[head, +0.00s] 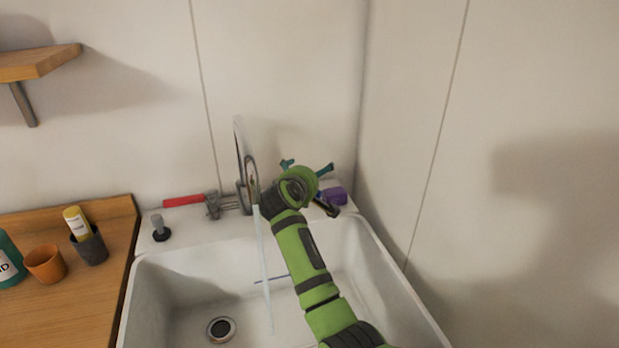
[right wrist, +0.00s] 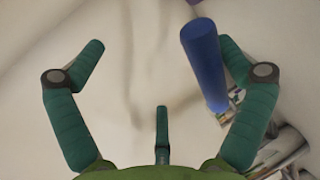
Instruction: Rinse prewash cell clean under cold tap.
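The tap (head: 240,165) stands behind the white sink (head: 385,262), and a thin pale stream of water (head: 263,265) falls from it into the basin. A red handle (head: 184,201) is on its left and a blue-purple handle (head: 335,196) on its right. My right gripper (head: 308,168) is open beside the blue-purple handle. In the right wrist view, the blue handle (right wrist: 203,62) lies close to the right finger of my open gripper (right wrist: 160,45). I cannot make out contact. No prewash cell can be identified for certain. My left gripper is out of view.
A wooden counter (head: 95,300) on the left holds an orange cup (head: 45,264), a dark grey cup (head: 92,248) with a yellow tube (head: 76,222), and a teal bottle (head: 8,262). A drain (head: 221,329) shows in the basin. A wall stands close on the right.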

